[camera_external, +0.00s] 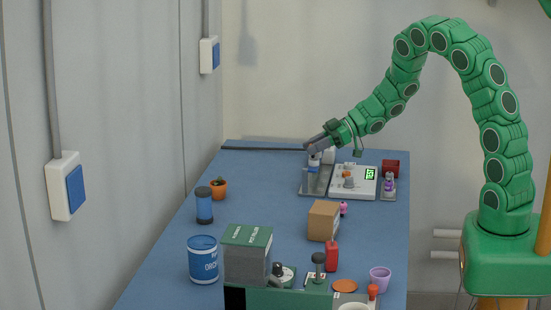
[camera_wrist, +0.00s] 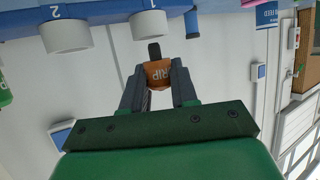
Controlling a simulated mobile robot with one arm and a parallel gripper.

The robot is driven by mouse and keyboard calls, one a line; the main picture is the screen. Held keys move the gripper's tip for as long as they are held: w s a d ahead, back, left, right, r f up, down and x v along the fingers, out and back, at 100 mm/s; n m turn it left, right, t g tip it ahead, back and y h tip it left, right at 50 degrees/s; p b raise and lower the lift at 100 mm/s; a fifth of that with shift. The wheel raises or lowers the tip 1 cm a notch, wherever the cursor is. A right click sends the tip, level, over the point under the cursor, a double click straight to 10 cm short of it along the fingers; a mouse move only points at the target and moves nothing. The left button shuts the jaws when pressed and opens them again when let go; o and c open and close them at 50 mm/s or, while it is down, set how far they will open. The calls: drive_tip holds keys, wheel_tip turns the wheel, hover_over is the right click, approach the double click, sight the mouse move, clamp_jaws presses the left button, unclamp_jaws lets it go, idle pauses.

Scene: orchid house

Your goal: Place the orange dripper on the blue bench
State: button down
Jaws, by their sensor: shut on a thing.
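The orange dripper (camera_wrist: 158,72), with part of its lettering and a dark tip showing, is between the fingers of my gripper (camera_wrist: 158,85) in the wrist view. My gripper is shut on it. In the outside view my gripper (camera_external: 312,147) is over the far end of the blue bench (camera_external: 265,220), above a grey metal stand. The dripper cannot be made out there. The gap between it and the bench is unclear.
A cardboard box (camera_external: 323,221), blue tin (camera_external: 202,259) and several tools crowd the near end. The bench's left middle is fairly clear.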

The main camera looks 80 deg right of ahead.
drive_tip(key=shift+f, duration=0.85)
drive_tip(key=c, duration=0.8)
unclamp_jaws()
drive_tip(key=shift+c, duration=0.2)
drive_tip(key=shift+f, duration=0.2)
drive_tip(key=v, duration=0.6)
drive_tip(key=shift+r, duration=0.45)
drive_tip(key=shift+o, duration=0.3)
drive_tip(key=shift+s+d+r, duration=0.2)
drive_tip(key=shift+s+r, duration=0.1)
drive_tip(key=shift+s, duration=0.35)
